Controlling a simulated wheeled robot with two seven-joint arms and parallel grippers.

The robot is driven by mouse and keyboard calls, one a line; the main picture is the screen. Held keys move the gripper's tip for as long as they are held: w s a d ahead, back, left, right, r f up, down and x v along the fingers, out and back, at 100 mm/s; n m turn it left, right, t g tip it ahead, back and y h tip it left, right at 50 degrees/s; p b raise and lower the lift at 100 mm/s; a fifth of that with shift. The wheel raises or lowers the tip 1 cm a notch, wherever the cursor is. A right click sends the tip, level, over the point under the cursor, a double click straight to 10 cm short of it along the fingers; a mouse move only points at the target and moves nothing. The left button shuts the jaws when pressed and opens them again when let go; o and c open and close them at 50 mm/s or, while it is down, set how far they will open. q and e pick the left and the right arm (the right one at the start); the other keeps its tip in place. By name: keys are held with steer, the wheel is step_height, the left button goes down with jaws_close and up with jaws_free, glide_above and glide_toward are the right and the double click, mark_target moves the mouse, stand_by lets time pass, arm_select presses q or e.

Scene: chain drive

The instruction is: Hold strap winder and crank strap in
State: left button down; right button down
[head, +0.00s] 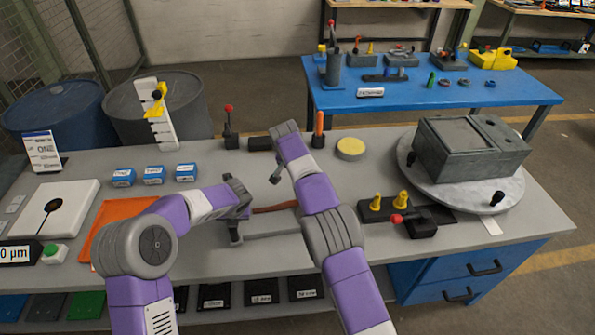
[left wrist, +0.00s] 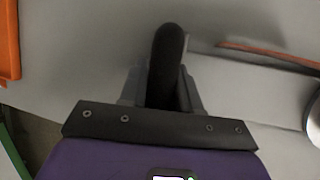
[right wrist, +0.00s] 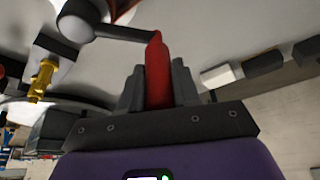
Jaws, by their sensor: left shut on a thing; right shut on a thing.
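My left gripper (left wrist: 164,82) is shut on a black rounded handle (left wrist: 168,48) in the left wrist view. My right gripper (right wrist: 158,82) is shut on the red crank handle (right wrist: 157,58) in the right wrist view. A dark crank arm (right wrist: 125,33) joins that handle to a grey round hub (right wrist: 78,20). A red-brown strap (head: 275,208) lies beside a pale bar (head: 272,236) on the bench, right of my left gripper in the head view. The strap also shows in the left wrist view (left wrist: 265,53). My right arm hides part of this area in the head view.
An orange mat (head: 108,222) and several blue boxes (head: 154,174) are on the left. A black fixture with yellow knobs (head: 378,207) and a turntable (head: 475,190) bearing a grey block stand on the right. A yellow disc (head: 350,148) lies behind my right arm.

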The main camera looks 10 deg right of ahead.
steer(key=c, duration=0.8)
jaws_free()
steer(key=shift+d, duration=0.25)
steer(key=shift+c, duration=0.2)
steer(key=shift+a, duration=0.1)
steer(key=shift+a+r, duration=0.1)
steer(key=shift+r, duration=0.15)
steer(key=v, duration=1.1)
steer(key=shift+s, duration=0.15)
steer(key=shift+r, duration=0.15)
